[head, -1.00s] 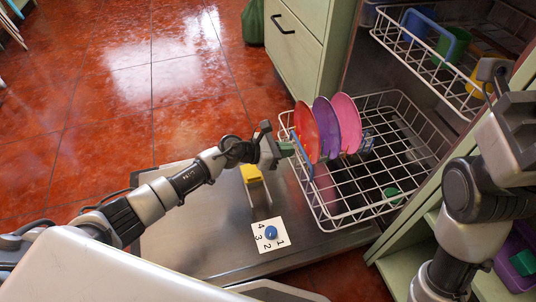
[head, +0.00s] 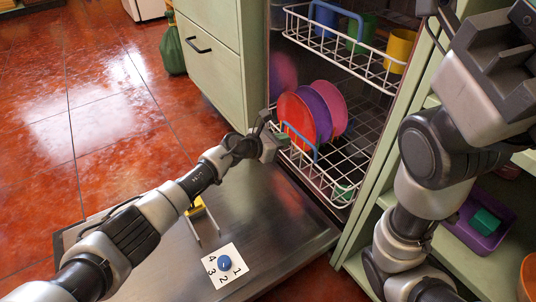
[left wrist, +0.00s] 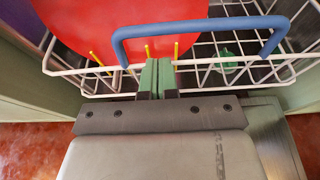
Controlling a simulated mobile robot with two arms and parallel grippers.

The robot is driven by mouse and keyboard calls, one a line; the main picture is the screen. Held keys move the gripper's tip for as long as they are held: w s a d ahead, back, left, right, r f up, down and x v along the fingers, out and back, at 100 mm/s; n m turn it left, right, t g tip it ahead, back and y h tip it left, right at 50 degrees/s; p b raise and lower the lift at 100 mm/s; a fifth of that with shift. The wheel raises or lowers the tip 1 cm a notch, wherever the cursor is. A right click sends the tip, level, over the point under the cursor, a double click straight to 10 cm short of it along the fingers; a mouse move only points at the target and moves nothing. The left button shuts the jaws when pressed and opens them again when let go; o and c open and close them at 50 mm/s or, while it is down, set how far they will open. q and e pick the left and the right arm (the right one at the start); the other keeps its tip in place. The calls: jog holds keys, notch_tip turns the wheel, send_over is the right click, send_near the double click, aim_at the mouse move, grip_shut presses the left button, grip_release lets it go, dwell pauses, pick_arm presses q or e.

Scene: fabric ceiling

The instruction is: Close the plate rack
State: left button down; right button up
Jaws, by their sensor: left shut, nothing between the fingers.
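The plate rack (head: 324,190) is the white wire lower basket of the dishwasher, mostly inside the cavity. It holds a red plate (head: 294,112), a purple plate and a pink plate standing on edge, and has a blue handle (head: 303,138) at its front. My left gripper (head: 279,143) is shut and empty at the rack's front, its green fingertips (left wrist: 158,77) at the front wires just below the blue handle in the left wrist view; exact contact is hard to tell. My right arm shows at the right, its fingers not seen.
The open dishwasher door (head: 185,262) lies flat below, with a yellow-topped part (head: 195,207) and a numbered card with a blue knob (head: 225,263). The upper rack (head: 350,42) holds cups and is partly inside. Green cabinets stand on both sides.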

aim_at(306, 129)
pick_arm(q)
jog(key=b+x, duration=0.2)
jog(key=x, duration=0.1)
jog(key=r+b+x, duration=0.1)
jog(key=b+x, duration=0.1)
jog(key=x, duration=0.1)
jog(key=shift+w+d+r+b, duration=0.2)
jog(key=shift+d+b, duration=0.1)
jog(key=shift+w+d, duration=0.1)
jog(key=shift+d, duration=0.05)
jog(key=shift+r, duration=0.35)
jog(key=shift+w+r, duration=0.1)
